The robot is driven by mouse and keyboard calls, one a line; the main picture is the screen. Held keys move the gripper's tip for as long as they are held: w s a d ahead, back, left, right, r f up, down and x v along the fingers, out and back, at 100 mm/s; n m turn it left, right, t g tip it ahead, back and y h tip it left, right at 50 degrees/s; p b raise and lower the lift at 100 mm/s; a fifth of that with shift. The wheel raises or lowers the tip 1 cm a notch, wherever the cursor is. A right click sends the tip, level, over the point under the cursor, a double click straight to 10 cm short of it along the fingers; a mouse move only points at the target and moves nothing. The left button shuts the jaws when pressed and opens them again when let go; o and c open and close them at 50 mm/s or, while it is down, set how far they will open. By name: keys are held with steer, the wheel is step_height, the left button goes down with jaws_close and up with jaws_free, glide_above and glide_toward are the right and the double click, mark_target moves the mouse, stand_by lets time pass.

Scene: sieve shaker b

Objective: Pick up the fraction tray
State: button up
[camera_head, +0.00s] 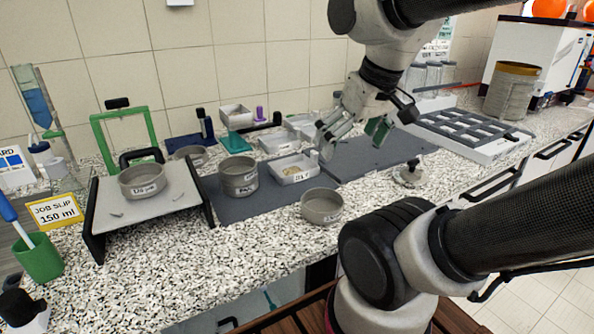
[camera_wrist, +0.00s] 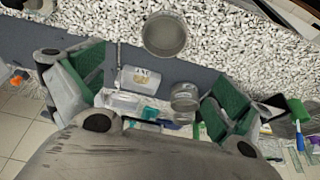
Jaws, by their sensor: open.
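A small white labelled tray (camera_head: 294,168) with tan grains in it lies on the dark grey mat, and I take it for the fraction tray. It also shows in the wrist view (camera_wrist: 138,80), between the spread fingers and beyond them. My gripper (camera_head: 350,134) is open and empty, above the mat and to the right of the tray in the head view. Its green-padded fingers (camera_wrist: 155,88) are wide apart in the wrist view. Neither finger appears to touch the tray.
A round sieve (camera_head: 321,206) stands in front of the tray, and stacked sieves (camera_head: 239,178) stand left of it. More white trays (camera_head: 276,142) lie behind. A compartmented rack (camera_head: 470,134) is at right. A sieve (camera_head: 143,181) sits on the stand at left.

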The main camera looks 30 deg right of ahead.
steer(key=m+g+y, duration=0.1)
steer(key=m+g, duration=0.4)
steer(key=m, duration=0.7)
glide_above(295, 172)
steer(key=s+d, duration=0.2)
steer(key=s, duration=0.1)
steer(key=f, duration=1.2)
steer(key=shift+s+a+f, duration=0.1)
steer(key=shift+s+f, duration=0.05)
steer(key=shift+s, duration=0.05)
steer(key=w+f+m, duration=0.1)
steer(key=f+m, duration=0.1)
steer(key=w+a+f+m, duration=0.1)
steer(key=f+m, duration=0.1)
steer(key=w+f+m, duration=0.1)
steer(key=f+m, duration=0.1)
steer(key=shift+w+a+f+t, duration=0.1)
steer(key=shift+w+a+t, duration=0.05)
steer(key=shift+w+t, duration=0.2)
